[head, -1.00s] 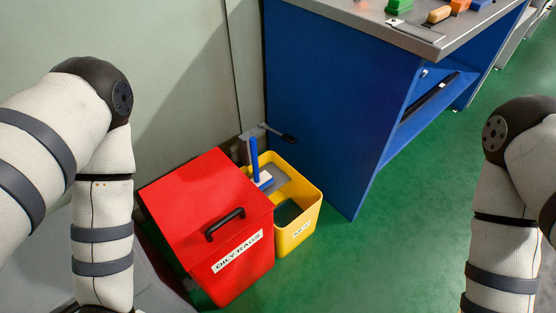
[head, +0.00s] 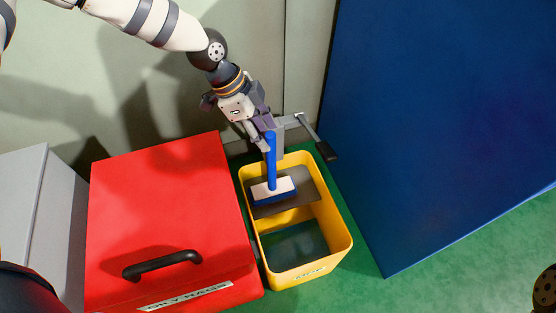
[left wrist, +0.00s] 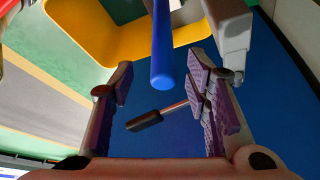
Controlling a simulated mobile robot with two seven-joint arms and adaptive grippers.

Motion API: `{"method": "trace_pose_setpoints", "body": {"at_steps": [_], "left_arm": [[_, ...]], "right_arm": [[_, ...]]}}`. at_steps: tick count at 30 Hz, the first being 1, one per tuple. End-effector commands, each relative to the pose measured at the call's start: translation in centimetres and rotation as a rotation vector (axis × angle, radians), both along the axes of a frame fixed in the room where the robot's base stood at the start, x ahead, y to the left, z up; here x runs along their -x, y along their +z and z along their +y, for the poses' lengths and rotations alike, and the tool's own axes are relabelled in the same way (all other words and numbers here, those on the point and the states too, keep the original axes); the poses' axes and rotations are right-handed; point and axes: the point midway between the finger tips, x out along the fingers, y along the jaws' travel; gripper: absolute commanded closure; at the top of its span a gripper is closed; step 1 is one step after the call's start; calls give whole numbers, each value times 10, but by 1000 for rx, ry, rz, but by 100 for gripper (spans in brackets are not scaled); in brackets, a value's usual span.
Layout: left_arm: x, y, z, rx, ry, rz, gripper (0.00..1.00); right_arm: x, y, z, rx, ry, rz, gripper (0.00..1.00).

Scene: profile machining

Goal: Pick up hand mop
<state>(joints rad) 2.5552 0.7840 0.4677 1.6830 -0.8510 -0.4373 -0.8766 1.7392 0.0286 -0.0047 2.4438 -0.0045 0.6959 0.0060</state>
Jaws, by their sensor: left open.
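The hand mop (head: 271,165) has a blue upright handle and a white and blue head resting on the grey ledge in the yellow bucket (head: 342,240). My left gripper (head: 268,143) is at the top of the handle in the head view. In the left wrist view the mop handle (left wrist: 162,50) comes down between the spread fingers of my left gripper (left wrist: 165,95), with clear space on both sides. The left gripper is open and holds nothing.
A red oily rags bin (head: 160,220) with a black handle stands left of the bucket. A blue bench side panel (head: 430,120) rises at the right.

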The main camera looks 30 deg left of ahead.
Motion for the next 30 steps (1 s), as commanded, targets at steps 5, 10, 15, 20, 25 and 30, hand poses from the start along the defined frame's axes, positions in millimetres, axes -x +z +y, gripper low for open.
{"method": "trace_pose_setpoints", "body": {"at_steps": [5,10,15,20,25,30], "left_arm": [[-5,-29,-10,1,1,1,57],[-11,-60,-17,1,2,5,57],[-16,-80,-24,0,1,2,57],[-17,-79,-25,1,2,-1,57],[-17,-79,-25,1,2,-1,79],[-17,-79,-25,1,3,0,100]], "right_arm": [[2,-9,0,0,0,9,64],[5,-19,0,0,0,21,64],[7,-24,0,0,0,28,64],[7,-23,0,0,0,27,64],[7,-23,0,0,0,27,64],[7,-23,0,0,0,27,64]]}}
